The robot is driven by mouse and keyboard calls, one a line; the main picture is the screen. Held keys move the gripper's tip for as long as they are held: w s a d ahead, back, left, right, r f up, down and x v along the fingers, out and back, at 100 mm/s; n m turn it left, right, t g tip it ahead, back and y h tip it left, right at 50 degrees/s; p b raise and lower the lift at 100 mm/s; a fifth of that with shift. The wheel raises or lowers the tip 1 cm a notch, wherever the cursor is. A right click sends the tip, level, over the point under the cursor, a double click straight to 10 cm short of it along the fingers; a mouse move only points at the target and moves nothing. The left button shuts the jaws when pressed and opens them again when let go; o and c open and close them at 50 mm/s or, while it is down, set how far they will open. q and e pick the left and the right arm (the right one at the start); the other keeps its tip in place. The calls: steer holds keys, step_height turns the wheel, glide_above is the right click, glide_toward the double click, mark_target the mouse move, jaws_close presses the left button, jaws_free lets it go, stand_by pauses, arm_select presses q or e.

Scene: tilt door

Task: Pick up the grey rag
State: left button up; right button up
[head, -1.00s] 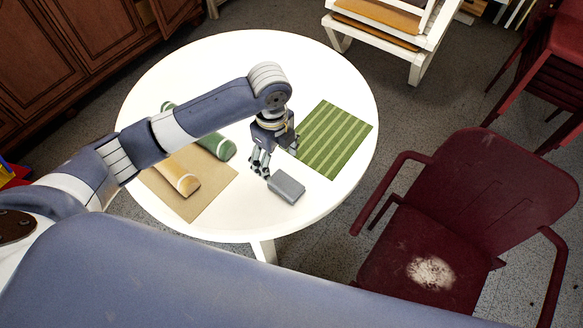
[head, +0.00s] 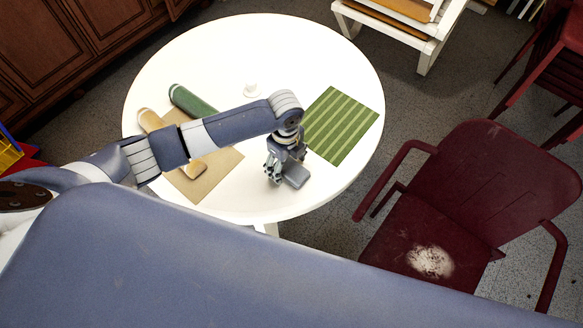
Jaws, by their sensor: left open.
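The grey rag (head: 296,177) looks like a small folded block on the white round table (head: 225,60), near its front edge. My left gripper (head: 274,180) is over the table at the rag's left side, fingers pointing down and open. The gripper and wrist cover part of the rag. I cannot tell whether the fingers touch it. My right gripper is not in view.
A green striped mat (head: 342,125) lies behind and right of the rag. A tan mat (head: 215,178) with a yellow roll (head: 150,120), a green roll (head: 190,101) and a small white item (head: 251,91) are also on the table. A dark red chair (head: 465,190) stands to the right.

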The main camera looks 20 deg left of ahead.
mark_target(286, 163)
arm_select(q)
steer(key=c, duration=1.1)
steer(key=shift+r, duration=0.1)
steer(key=shift+c, duration=0.2)
steer(key=shift+w+r, duration=0.1)
steer(key=shift+r, duration=0.4)
step_height(286, 163, up, 3)
steer(key=shift+f+b, duration=0.2)
steer(key=shift+b, duration=0.2)
steer(key=s+d+r+b, duration=0.1)
steer(key=s+d, duration=0.3)
steer(key=s, duration=1.1)
steer(key=shift+s+d+r, duration=0.15)
steer(key=shift+s+d, duration=0.05)
steer(key=shift+s, duration=0.1)
